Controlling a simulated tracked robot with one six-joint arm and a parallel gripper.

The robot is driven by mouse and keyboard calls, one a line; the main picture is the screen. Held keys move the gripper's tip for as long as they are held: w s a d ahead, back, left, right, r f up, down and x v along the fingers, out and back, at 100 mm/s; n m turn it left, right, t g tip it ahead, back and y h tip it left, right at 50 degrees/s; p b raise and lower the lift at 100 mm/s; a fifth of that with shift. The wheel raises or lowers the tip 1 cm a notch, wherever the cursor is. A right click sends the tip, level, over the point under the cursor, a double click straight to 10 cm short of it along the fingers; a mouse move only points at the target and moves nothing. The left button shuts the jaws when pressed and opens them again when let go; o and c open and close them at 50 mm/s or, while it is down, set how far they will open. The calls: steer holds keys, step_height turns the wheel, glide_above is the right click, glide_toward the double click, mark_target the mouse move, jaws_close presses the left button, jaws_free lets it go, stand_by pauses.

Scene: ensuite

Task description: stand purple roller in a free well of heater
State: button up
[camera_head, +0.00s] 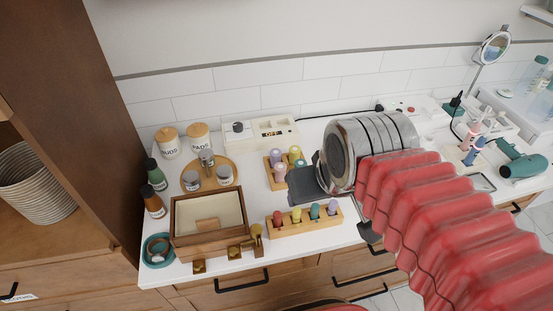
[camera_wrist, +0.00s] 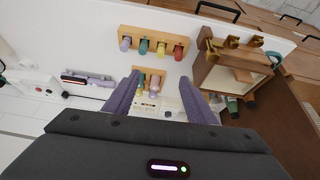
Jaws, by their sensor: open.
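A purple roller (camera_head: 332,207) stands at the right end of the front wooden rack (camera_head: 290,228), beside teal, yellow and red ones; in the wrist view this purple roller (camera_wrist: 125,43) is at the rack's left end. Another pale purple roller (camera_head: 276,156) stands in a small wooden block behind it, with yellow and pink ones. A white box with an OFF display, apparently the heater (camera_head: 260,132), is at the back against the tiles; its wells are not clear to me. My gripper (camera_wrist: 160,77) is open and empty, fingers spread above the rear block.
A wooden box (camera_head: 209,222) stands left, with brass pieces near it. Jars on a round tray (camera_head: 209,176) and bottles are behind it. A hair dryer (camera_head: 522,167) and a mirror are at the right. Some bare counter shows between the wooden box and rear block.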

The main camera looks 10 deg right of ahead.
steer(key=w+r+n+g, duration=0.1)
steer(key=w+r+n, duration=0.15)
steer(key=w, duration=0.55)
steer(key=n+g, duration=0.4)
steer(key=n, duration=0.2)
glide_above(276, 152)
step_height(276, 152, down, 6)
steer(key=shift+s+r, duration=0.1)
steer(key=shift+r, duration=0.15)
step_height(276, 152, down, 8)
steer(key=shift+f, duration=0.35)
